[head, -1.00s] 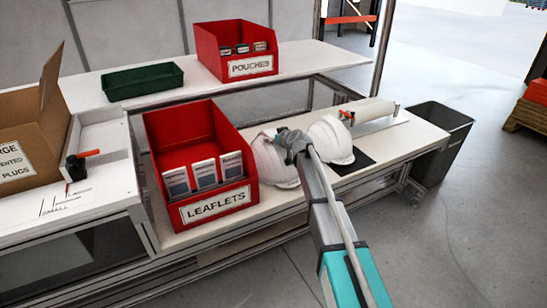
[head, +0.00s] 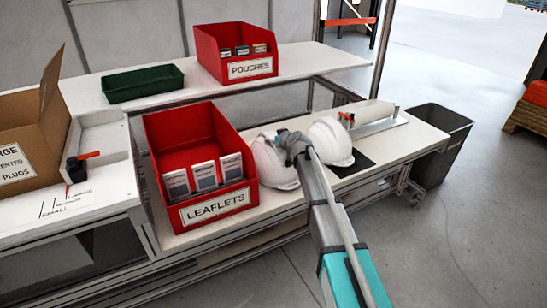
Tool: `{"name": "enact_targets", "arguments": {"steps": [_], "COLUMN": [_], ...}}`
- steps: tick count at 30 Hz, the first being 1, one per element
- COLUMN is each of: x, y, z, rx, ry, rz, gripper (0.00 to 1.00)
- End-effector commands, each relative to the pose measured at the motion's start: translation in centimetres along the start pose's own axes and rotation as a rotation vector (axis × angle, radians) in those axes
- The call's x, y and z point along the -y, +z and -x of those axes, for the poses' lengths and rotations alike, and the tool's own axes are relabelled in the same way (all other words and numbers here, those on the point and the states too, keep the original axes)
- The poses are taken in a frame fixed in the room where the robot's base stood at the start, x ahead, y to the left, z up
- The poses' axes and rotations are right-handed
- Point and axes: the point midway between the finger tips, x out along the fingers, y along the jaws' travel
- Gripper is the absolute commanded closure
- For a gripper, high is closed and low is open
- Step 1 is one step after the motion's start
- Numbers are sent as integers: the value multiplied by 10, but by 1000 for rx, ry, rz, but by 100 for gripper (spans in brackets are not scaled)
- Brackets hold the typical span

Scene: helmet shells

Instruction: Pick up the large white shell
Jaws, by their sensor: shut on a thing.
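Two white helmet shells sit side by side on the lower bench shelf, right of the red leaflets bin. The left shell (head: 270,168) is nearer and looks slightly tinted. The right shell (head: 333,141) is a cleaner white and sits by a black mat (head: 354,164). My gripper (head: 291,146) is between them, over the right edge of the left shell and beside the left edge of the right one. It is shut on a shell rim. My wrist hides the fingertips, so I cannot tell for certain which shell it holds.
A red leaflets bin (head: 185,124) stands close on the left. A red pouches bin (head: 222,43) and a green tray (head: 143,82) are on the upper shelf. A dark waste bin (head: 437,140) stands at the right end.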

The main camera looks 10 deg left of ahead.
Motion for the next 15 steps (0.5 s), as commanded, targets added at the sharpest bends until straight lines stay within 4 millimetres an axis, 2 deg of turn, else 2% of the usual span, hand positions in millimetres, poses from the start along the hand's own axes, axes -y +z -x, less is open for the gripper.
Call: {"name": "enact_targets", "arguments": {"steps": [15], "x": [0], "y": [-6], "z": [2], "rx": [3], "ry": [-2], "rz": [2], "gripper": [87]}}
